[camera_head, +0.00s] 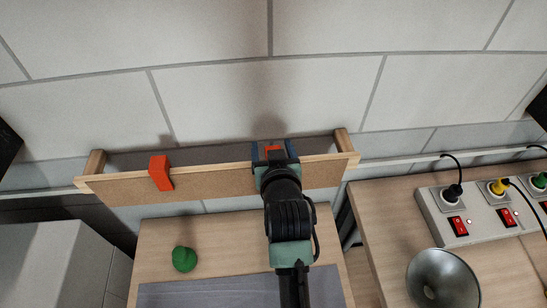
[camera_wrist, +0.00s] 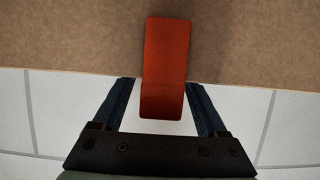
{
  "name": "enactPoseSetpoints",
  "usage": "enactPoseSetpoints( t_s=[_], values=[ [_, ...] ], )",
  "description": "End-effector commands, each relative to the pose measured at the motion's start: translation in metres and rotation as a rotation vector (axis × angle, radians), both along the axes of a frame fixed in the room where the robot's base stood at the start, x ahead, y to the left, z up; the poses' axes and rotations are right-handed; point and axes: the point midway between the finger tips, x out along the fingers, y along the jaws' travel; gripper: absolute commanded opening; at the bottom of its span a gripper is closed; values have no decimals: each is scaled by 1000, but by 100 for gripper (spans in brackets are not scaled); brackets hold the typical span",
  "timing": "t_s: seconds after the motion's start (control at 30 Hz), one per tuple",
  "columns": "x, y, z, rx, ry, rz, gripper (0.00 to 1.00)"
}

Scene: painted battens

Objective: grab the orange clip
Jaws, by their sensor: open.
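An orange clip (camera_head: 272,149) sits on the top edge of the brown batten board (camera_head: 225,184), right of its middle. My gripper (camera_head: 274,154) is at that clip, with one blue finger on each side of it. In the wrist view the clip (camera_wrist: 165,65) looks orange-red and hangs past the board's edge, its lower end between the open fingers (camera_wrist: 160,92). A gap shows on both sides, and the fingers are not closed on it. A second orange-red clip (camera_head: 161,173) sits on the same board, further left.
A green knobbed object (camera_head: 184,259) stands on the wooden table (camera_head: 215,234) below the board, by a grey mat (camera_head: 205,292). At right, another table holds a switch panel (camera_head: 485,208) with plugs and a metal bowl (camera_head: 442,279). A tiled wall stands behind.

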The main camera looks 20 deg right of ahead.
Motion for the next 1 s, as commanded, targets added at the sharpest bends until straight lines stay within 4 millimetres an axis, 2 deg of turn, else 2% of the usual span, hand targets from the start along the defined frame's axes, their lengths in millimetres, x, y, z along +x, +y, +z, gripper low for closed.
enactPoseSetpoints(
  t_s=[0.07,0.5,0.8,0.9,1.0],
  values=[
    [0,0,0,0,0,0,75],
    [0,0,0,0,0,0,0],
    [0,0,2,0,-2,1,0],
    [1,0,11,-2,-4,1,0],
    [1,1,29,-2,-8,2,0]
  ],
)
